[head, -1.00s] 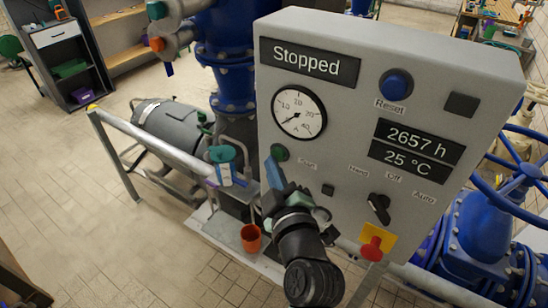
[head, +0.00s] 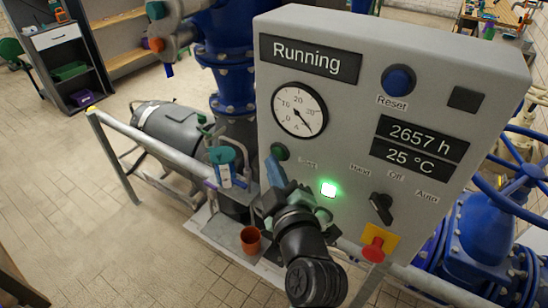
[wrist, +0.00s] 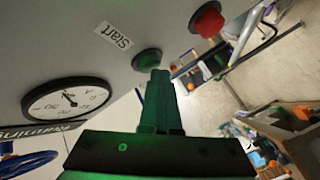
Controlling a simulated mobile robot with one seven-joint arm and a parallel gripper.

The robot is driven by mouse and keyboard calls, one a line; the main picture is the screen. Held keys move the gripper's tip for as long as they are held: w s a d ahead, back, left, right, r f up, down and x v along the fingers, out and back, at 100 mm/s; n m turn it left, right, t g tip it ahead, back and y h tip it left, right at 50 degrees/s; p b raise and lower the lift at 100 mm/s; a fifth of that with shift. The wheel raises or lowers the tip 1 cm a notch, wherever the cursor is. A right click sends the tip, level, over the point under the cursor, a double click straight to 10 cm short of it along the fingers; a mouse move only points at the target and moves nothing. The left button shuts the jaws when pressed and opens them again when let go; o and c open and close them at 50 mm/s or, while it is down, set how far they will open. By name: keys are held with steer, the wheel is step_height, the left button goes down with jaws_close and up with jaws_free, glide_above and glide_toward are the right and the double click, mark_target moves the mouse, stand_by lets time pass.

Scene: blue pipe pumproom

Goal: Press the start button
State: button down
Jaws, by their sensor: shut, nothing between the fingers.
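The grey control panel (head: 330,90) shows "Running" on its top display (head: 308,58). The green start button (head: 279,152) sits below the round gauge (head: 299,109); in the wrist view the start button (wrist: 146,59) is beside the "Start" label (wrist: 113,36). My gripper (head: 272,168) is shut and empty, its fingertips at the start button. In the wrist view the shut fingertips (wrist: 159,76) are at the button's lower edge; I cannot tell if they touch it.
A blue reset button (head: 398,81), a black selector knob (head: 381,208) and a red stop button (head: 373,248) are on the panel. A metal rail (head: 150,140) runs to the left.

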steer(key=shift+s, duration=0.15)
steer(key=s+a, duration=0.1)
steer(key=s, duration=0.1)
steer(key=s+a+p, duration=0.1)
steer(key=s+a, duration=0.1)
steer(key=shift+s+a, duration=0.3)
steer(key=shift+s, duration=0.05)
stand_by(0.9)
